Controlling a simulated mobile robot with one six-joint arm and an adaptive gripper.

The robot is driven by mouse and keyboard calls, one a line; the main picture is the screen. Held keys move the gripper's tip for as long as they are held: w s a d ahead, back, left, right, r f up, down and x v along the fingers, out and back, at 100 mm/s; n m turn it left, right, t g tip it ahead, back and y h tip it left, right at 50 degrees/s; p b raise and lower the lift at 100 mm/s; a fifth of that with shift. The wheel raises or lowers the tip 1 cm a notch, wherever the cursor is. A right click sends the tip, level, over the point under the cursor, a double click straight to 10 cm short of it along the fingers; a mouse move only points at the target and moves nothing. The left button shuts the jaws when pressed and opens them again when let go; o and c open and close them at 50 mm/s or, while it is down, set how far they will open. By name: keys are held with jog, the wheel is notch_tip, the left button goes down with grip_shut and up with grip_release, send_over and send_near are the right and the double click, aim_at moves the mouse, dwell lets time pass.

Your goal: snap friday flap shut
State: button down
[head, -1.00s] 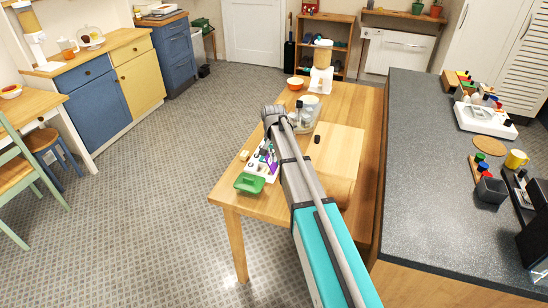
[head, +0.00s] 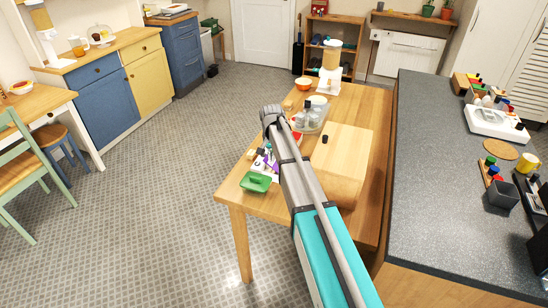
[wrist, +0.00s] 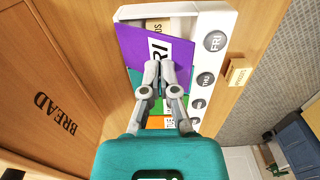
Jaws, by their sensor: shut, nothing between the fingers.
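The white pill organiser (wrist: 213,22) shows in the wrist view with round day labels down its right side, FRI at the far end. The purple Friday flap (wrist: 135,45) stands raised and skewed, its corner jutting past the white frame's left side. Green and orange flaps lie nearer, partly hidden by my fingers. In the head view my arm partly covers the organiser (head: 261,168), and the fingertips are hidden.
The wooden bread box (wrist: 62,100) stands close on the left in the wrist view. A small wooden block (wrist: 239,72) lies right of the organiser. In the head view a green container (head: 257,182) sits at the table's front left, and jars in a tray (head: 312,122) stand behind.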

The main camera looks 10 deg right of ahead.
aim_at(268, 161)
jog(key=shift+f, duration=0.15)
jog(key=shift+w+a+f+b, duration=0.2)
jog(key=shift+a+f+b, duration=0.15)
jog(key=shift+f+b, duration=0.15)
jog(key=shift+w+a+f+b, duration=0.2)
jog(key=shift+a+f+b, duration=0.1)
jog(key=shift+f+b, duration=0.15)
jog(key=shift+r, duration=0.1)
jog(key=shift+f+b, duration=0.75)
jog(key=shift+b, duration=0.05)
jog(key=shift+r, duration=0.15)
jog(key=shift+r+p, duration=4.45)
jog(key=shift+p, duration=0.2)
jog(key=shift+s, duration=0.15)
jog(key=s+d+n, duration=0.3)
jog(key=s, duration=1.1)
jog(key=s+d+n, duration=0.3)
jog(key=s, duration=1.2)
jog(key=shift+s+d, duration=0.15)
jog(key=shift+d, duration=0.05)
